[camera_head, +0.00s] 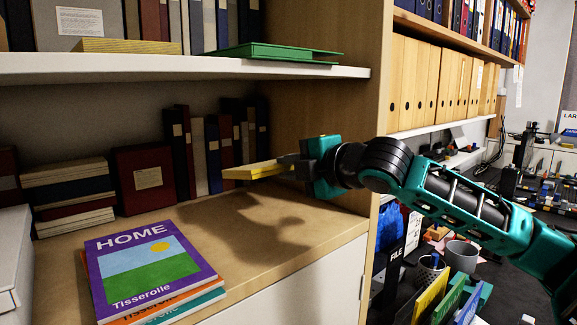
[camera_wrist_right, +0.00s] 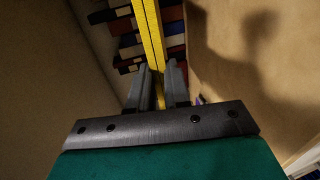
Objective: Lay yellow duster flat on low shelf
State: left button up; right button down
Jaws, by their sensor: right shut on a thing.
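My right gripper (camera_head: 290,168) is shut on the yellow duster (camera_head: 250,171), a thin flat yellow piece. The duster sticks out to the left from the fingertips, roughly level, in the air above the low shelf (camera_head: 235,255). A shadow of the arm and gripper falls on the wooden shelf below. In the right wrist view the duster (camera_wrist_right: 150,35) shows edge-on as a narrow yellow strip between the two dark fingers (camera_wrist_right: 160,90). The gripper hides its near end. My left gripper is not in view.
Magazines with a purple "HOME" cover (camera_head: 150,265) lie at the front of the low shelf. Upright books (camera_head: 215,150) line its back, with a book stack (camera_head: 70,190) at left. The upper shelf (camera_head: 180,70) is overhead; a wooden side panel (camera_head: 350,110) stands right. Middle and right are clear.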

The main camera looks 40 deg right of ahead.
jog(key=b, duration=0.6)
send_over(291, 228)
jog(key=shift+f, duration=4.05)
jog(key=shift+f+b, duration=0.2)
jog(key=shift+b, duration=0.15)
jog(key=c, duration=1)
grip_release()
